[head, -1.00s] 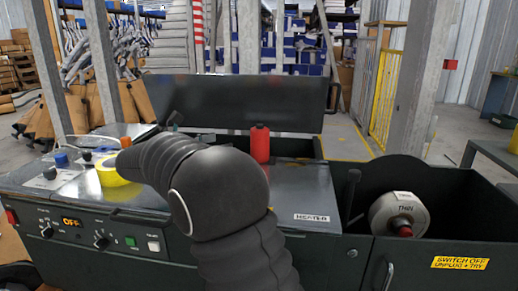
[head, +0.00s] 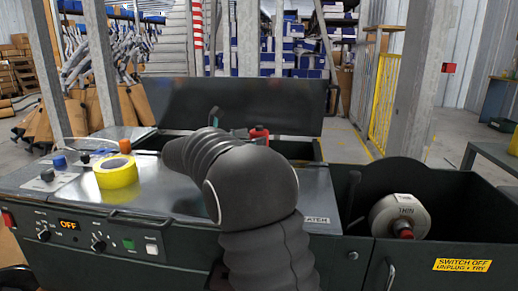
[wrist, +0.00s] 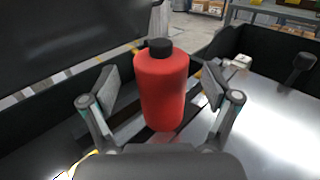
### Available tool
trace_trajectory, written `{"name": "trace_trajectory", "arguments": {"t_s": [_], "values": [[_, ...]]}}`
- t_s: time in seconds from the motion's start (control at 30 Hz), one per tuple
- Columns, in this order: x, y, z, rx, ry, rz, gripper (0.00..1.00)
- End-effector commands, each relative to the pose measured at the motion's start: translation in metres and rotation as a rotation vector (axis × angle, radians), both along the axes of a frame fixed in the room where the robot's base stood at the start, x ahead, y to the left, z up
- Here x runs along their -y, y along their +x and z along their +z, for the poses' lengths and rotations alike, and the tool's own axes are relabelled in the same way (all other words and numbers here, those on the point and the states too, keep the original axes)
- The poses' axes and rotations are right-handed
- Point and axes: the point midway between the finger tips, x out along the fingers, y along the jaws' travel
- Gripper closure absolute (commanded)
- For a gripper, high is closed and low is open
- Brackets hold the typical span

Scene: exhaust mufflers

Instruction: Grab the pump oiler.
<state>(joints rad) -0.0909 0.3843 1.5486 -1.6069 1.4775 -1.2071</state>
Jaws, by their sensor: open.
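A red cylindrical container with a black cap (wrist: 162,95), which fits the pump oiler though no spout shows, stands upright in the middle of the wrist view. In the head view its red top (head: 260,133) shows above my arm, which hides the rest. My gripper (wrist: 160,82) is open, with one finger on each side of the container. A gap shows between the container and each finger.
A yellow tape roll (head: 117,172) lies on the metal top at the left, near knobs and an orange-topped item (head: 125,146). A raised dark lid (head: 240,103) stands behind. An open bin at the right holds a spool (head: 400,216).

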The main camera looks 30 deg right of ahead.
Motion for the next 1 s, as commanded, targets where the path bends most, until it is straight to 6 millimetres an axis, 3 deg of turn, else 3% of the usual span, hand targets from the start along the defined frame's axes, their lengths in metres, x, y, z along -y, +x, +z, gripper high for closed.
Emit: {"name": "trace_trajectory", "arguments": {"t_s": [0.17,0.4,0.47,0.7,0.73,0.77,1.0], "values": [[0.024,0.003,-0.001,0.001,0.001,-0.002,0.12],[0.026,0.004,0.000,0.000,0.001,0.000,0.12],[0.026,0.004,0.000,0.000,0.001,0.000,0.25],[0.026,0.004,0.000,0.000,0.001,0.000,0.83],[0.026,0.004,0.000,0.000,0.001,0.000,0.83],[0.026,0.004,0.000,0.001,0.000,0.000,0.89],[0.026,0.004,0.001,0.001,0.000,0.000,0.89]]}}
